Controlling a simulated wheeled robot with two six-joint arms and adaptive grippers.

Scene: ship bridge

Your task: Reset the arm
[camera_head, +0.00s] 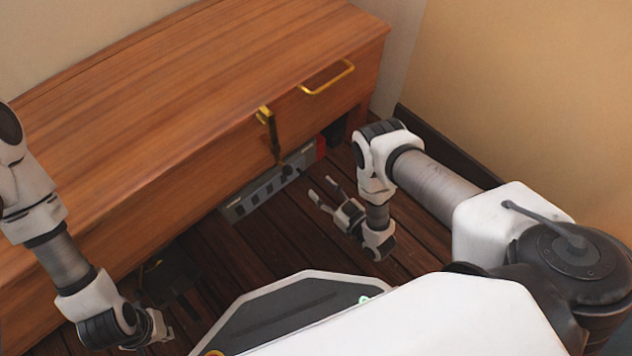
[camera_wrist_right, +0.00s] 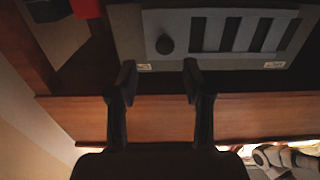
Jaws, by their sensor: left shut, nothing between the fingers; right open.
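My right gripper (camera_head: 322,196) is open and empty, low in front of the wooden cabinet, with its fingers pointing toward the cabinet's underside. Its two dark fingers stand apart with nothing between them in the right wrist view (camera_wrist_right: 158,80). My left gripper (camera_head: 160,330) is shut and empty at the lower left of the head view, in front of the cabinet; its fingertips are small and hard to make out.
The wooden cabinet (camera_head: 150,110) has a drawer with a yellow handle (camera_head: 328,77) and a brass fitting (camera_head: 265,116). A grey slotted unit (camera_head: 250,198) lies low beneath it, also in the right wrist view (camera_wrist_right: 225,35). A beige wall (camera_head: 530,90) stands at right.

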